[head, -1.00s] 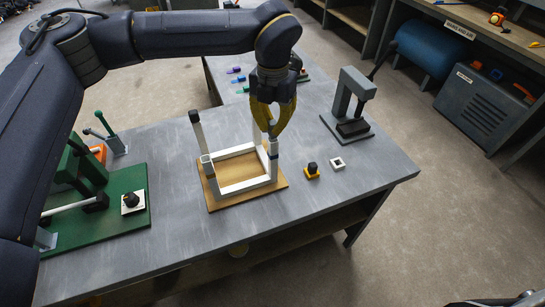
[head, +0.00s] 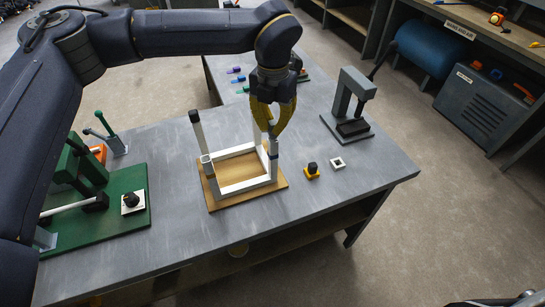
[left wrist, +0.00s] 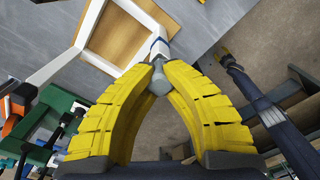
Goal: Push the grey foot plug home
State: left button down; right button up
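The white chair frame (head: 243,187) lies on a wooden board (head: 215,203) on the table. The grey foot plug (left wrist: 158,83) sits at the end of a white leg with a blue band (left wrist: 159,49) in the left wrist view. My left gripper (head: 272,134) is over the frame's right corner, its yellow fingers (left wrist: 161,72) closed in on the plug from both sides. How deep the plug sits is hidden by the fingers.
A black piece on a yellow base (head: 312,171) and a small white square (head: 337,164) lie right of the board. A grey press (head: 350,105) stands at the back right. A green fixture (head: 125,215) stands at the left. The front right tabletop is clear.

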pick_arm(q)
jog(key=shift+f, duration=1.3)
jog(key=c, duration=1.5)
grip_release()
jog(key=shift+r, duration=6.05)
